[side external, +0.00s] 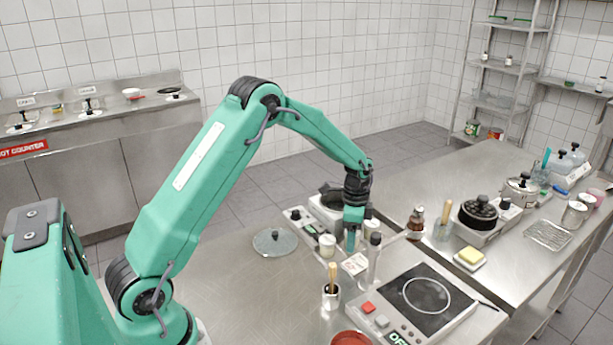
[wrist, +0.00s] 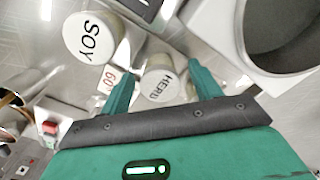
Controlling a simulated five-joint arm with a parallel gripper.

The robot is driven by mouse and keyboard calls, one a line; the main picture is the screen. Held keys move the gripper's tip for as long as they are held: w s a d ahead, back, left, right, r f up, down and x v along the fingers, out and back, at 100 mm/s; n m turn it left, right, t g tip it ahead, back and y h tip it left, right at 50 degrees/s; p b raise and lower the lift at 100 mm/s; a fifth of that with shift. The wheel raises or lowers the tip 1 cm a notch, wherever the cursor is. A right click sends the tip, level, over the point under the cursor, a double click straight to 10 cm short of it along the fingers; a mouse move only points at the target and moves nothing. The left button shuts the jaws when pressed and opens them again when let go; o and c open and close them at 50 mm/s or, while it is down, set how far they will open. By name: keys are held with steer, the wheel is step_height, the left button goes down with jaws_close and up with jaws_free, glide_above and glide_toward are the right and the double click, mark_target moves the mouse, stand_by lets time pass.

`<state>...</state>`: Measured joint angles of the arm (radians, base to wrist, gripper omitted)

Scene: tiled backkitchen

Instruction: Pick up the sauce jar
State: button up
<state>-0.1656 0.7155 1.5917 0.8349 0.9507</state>
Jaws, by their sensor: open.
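No lid I can read says "sauce"; the closest is a white-lidded jar marked SOY (wrist: 88,38), upper left in the wrist view. A smaller jar marked HERB (wrist: 160,84) stands between my gripper's two green fingers in that view. My gripper (wrist: 163,78) is open, its fingers apart on either side of the HERB lid; I cannot tell whether they touch it. In the side view my gripper (side external: 353,236) points down among the jars. A white-lidded jar (side external: 327,246) stands just left of it; its lettering is too small to read.
A dark-capped bottle (side external: 374,258), a small card (side external: 355,264) and a utensil cup (side external: 331,296) crowd the near side. A hot plate (side external: 426,295) lies to the right. A glass lid (side external: 275,243) lies left, with bare steel counter (side external: 235,285) around it.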

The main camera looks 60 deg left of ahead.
stand_by(0.4)
steer(key=c, duration=1.1)
steer(key=shift+r, duration=0.1)
steer(key=shift+r, duration=4.95)
steer(key=shift+w+a, duration=0.1)
steer(key=w+a+f, duration=0.1)
steer(key=w+a, duration=0.4)
steer(key=a, duration=0.7)
steer(key=shift+a, duration=0.2)
